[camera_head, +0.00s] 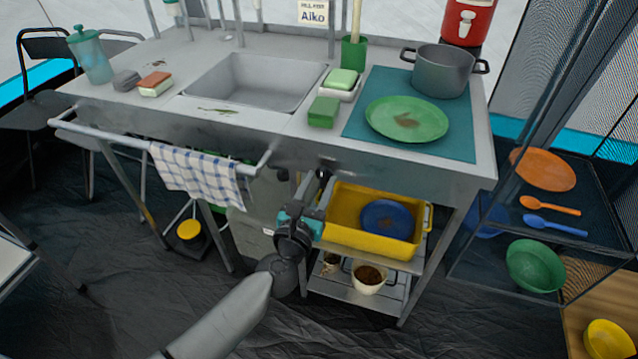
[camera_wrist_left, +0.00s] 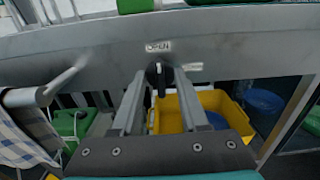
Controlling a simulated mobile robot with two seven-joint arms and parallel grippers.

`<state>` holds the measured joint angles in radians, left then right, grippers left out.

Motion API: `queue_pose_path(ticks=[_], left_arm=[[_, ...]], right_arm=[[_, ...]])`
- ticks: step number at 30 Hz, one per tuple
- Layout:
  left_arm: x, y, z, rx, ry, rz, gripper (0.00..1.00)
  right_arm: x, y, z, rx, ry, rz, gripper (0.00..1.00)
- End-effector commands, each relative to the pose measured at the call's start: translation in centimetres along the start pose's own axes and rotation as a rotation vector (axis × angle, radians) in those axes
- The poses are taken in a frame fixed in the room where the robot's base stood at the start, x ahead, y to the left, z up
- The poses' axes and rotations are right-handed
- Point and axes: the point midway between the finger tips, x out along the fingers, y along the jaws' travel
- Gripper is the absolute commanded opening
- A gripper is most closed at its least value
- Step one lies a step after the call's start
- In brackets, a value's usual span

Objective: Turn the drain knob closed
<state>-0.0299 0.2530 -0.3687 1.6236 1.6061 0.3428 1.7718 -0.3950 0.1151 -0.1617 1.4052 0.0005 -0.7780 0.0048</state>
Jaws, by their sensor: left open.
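The drain knob (camera_wrist_left: 157,74) is a small black knob on the front panel of the sink counter, below a label reading OPEN; its lever points down. It also shows small and dark in the head view (camera_head: 323,173), partly hidden by my gripper. My left gripper (camera_head: 315,188) is at the counter front below the sink's right side. In the left wrist view its two fingers (camera_wrist_left: 160,76) are apart, one on each side of the knob. I cannot tell whether they touch it. My right gripper is not in view.
A yellow basin (camera_head: 345,210) with a blue item sits on the shelf just below the knob. A towel rail with a checked towel (camera_head: 195,172) juts out to the left. A second label (camera_wrist_left: 190,66), unreadable, is right of the knob. The sink (camera_head: 255,82) is above.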

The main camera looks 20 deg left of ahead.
Motion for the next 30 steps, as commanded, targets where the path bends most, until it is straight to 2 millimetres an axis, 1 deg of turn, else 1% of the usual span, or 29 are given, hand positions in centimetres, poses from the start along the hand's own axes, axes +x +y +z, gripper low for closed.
queue_pose_path(ticks=[7, 8, 19, 30], left_arm=[[0.07, -0.02, -0.01, 0.0, 0.0, 0.0, 0.44], [0.06, -0.02, -0.01, 0.0, 0.0, 0.0, 0.41], [0.04, -0.01, -0.01, 0.0, 0.0, 0.0, 0.0], [0.03, -0.01, -0.02, 0.0, 0.0, 0.0, 0.0]], right_arm=[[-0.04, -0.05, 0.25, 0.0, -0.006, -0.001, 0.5], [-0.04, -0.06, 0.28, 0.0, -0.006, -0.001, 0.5], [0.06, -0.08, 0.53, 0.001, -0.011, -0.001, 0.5], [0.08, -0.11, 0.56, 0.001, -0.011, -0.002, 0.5]])
